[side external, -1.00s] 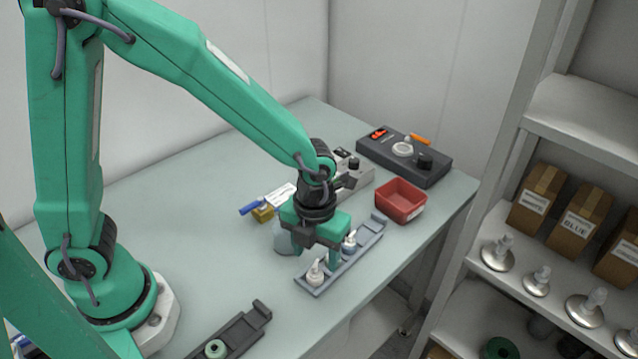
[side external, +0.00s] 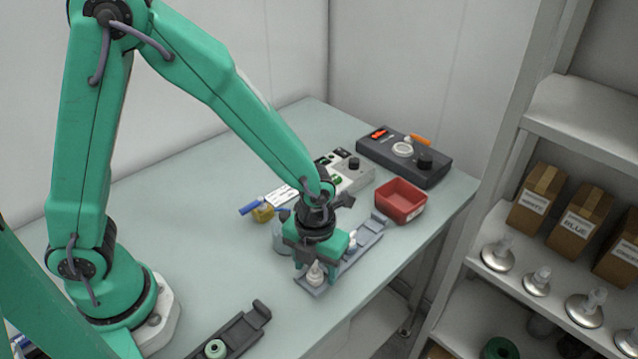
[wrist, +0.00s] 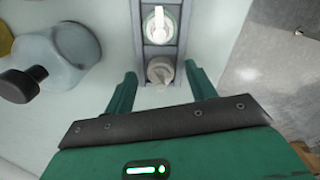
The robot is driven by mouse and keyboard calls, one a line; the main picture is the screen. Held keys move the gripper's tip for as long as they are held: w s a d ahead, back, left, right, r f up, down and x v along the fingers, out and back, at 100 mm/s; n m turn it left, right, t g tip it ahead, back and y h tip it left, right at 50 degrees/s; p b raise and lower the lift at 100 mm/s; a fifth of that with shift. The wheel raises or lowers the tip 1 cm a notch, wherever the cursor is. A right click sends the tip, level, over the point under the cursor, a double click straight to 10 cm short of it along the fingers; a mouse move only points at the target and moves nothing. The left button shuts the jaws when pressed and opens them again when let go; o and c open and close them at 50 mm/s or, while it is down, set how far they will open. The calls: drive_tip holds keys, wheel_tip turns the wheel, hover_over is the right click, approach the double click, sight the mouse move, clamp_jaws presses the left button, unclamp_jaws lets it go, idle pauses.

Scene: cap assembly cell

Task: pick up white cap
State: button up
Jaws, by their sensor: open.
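My gripper (side external: 317,268) is open, with its fingers down around the near end of a narrow grey tray (side external: 371,240). A white cap-like piece with a pointed tip (side external: 315,275) sits at that end, by the fingers; a second white piece (side external: 351,241) sits farther along, partly hidden. In the wrist view, the gap between my gripper's green fingertips (wrist: 160,69) lines up with a greyish knobbed cap (wrist: 160,71) on the tray (wrist: 179,42). A bright white cap (wrist: 159,25) lies beyond it. I cannot tell whether the fingers touch the greyish cap.
A red bin (side external: 401,200), a dark control box (side external: 404,158) and a grey device (side external: 352,174) stand farther back. A dark rail (side external: 240,335) lies in front.

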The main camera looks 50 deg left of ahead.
sight(315, 275)
drive_tip(key=c, duration=0.8)
drive_tip(key=shift+r, duration=0.15)
drive_tip(key=shift+r, duration=0.75)
drive_tip(key=r, duration=0.3)
drive_tip(key=shift+s+d, duration=0.3)
drive_tip(key=shift+s, duration=0.1)
drive_tip(key=s+d+r, duration=0.5)
drive_tip(key=s+r, duration=0.1)
drive_tip(key=s, duration=0.3)
drive_tip(key=shift+d, duration=0.3)
drive_tip(key=shift+r, duration=0.1)
